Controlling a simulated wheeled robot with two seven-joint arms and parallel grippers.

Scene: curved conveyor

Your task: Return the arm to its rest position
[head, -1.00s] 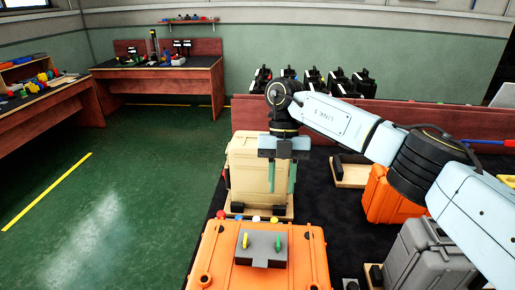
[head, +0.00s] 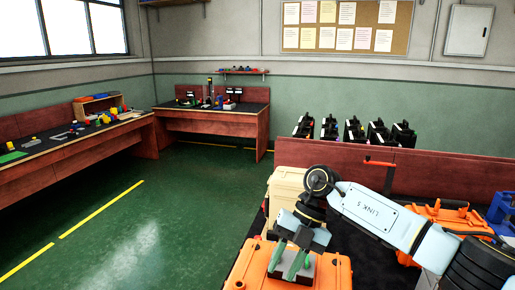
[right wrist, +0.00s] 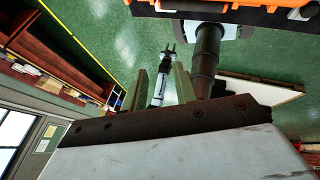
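My right gripper (head: 287,262) hangs over the orange case (head: 248,268) at the bottom of the head view. Its two green fingers are apart, and they also show spread with nothing between them in the right wrist view (right wrist: 158,88). The grey block (head: 306,270) on the orange case is partly hidden behind the fingers. I cannot tell how high the fingers are above it. A small, distant arm, apparently my left one, shows between the fingers in the right wrist view; its gripper (right wrist: 168,52) has two prongs apart. The left arm is not in the head view.
A beige case (head: 284,186) stands behind my right gripper. Another orange case (head: 448,217) and a red-brown partition (head: 430,172) are at the right, with several black devices behind it. Workbenches (head: 212,121) stand at the back left. The green floor (head: 180,205) at left is clear.

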